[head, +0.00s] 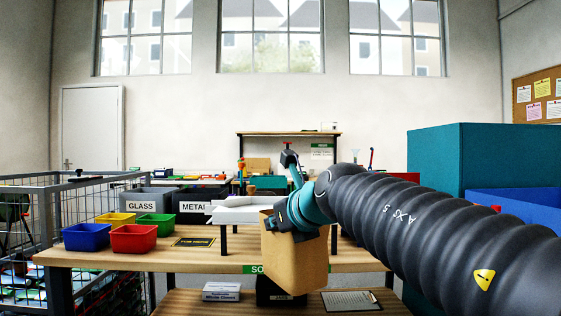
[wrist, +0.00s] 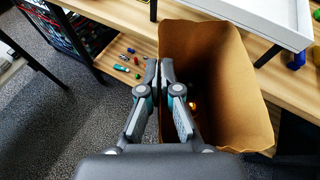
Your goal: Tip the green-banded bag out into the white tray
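A brown paper bag (head: 296,262) hangs from my gripper (head: 290,222) in front of the table. No green band shows on its visible sides. In the wrist view the bag (wrist: 245,75) is open at the top, its mouth facing the camera. My gripper (wrist: 159,68) is closed on the bag's left wall near the rim. A small orange glint shows deep inside; the rest of the inside is dark. The white tray (head: 238,214) stands raised on dark legs behind and left of the bag. In the wrist view the tray (wrist: 255,14) is at the upper right, apart from the bag.
Blue (head: 87,237), red (head: 134,239), yellow (head: 115,219) and green (head: 155,226) bins stand on the table's left. A wire cage (head: 40,215) is further left. Several small coloured pieces (wrist: 128,62) lie on wood left of the bag. A teal box (head: 480,160) stands right.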

